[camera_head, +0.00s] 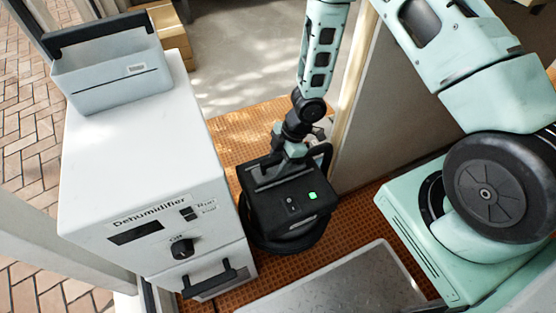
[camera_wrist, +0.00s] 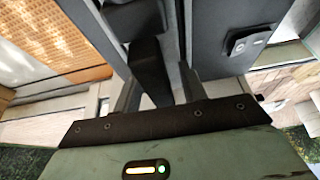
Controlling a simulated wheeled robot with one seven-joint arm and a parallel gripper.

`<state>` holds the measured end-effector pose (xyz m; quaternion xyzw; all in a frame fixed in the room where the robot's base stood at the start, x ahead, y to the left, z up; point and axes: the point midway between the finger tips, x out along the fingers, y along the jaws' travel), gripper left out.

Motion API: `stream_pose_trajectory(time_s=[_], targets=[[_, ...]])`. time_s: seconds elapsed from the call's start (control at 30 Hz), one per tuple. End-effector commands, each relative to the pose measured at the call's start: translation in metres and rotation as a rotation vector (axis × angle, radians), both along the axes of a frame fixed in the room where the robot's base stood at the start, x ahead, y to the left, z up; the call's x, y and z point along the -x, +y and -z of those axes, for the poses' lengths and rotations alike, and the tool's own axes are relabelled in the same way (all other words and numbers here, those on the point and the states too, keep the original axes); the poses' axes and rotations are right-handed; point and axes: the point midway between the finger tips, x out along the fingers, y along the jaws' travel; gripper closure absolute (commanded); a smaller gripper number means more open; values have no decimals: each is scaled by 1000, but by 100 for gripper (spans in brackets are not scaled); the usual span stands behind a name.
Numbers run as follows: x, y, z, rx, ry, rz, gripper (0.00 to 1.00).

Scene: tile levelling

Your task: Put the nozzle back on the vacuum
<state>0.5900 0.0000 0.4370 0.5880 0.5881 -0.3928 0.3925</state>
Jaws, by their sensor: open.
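The vacuum (camera_head: 285,212) is a black box on a round black base, standing on the orange perforated floor. A green light and a small switch show on its top. A black curved part (camera_head: 326,158) rises at its back right; I cannot tell whether it is a hose or the nozzle. My gripper (camera_head: 291,160) is open, pointing down just over the vacuum's top. In the wrist view a black bar (camera_wrist: 150,68) lies between the fingers, with the vacuum's dark top and switch (camera_wrist: 246,42) beside it. I cannot make out a separate nozzle with certainty.
A white dehumidifier (camera_head: 140,175) stands close on the left, with a grey bin (camera_head: 112,80) on top. A flat grey metal plate (camera_head: 345,285) lies in front. A pale post and grey panel (camera_head: 385,125) stand at right. Bare floor lies behind the vacuum.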

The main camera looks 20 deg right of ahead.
Motion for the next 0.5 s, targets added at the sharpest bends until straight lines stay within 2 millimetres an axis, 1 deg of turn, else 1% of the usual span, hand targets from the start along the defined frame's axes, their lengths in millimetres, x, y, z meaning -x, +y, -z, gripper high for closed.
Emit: stream_pose_trajectory(time_s=[0.27, 0.5], targets=[[0, -3, -13, 0, 0, 1, 58], [0, -12, -38, 0, 1, 2, 58]])
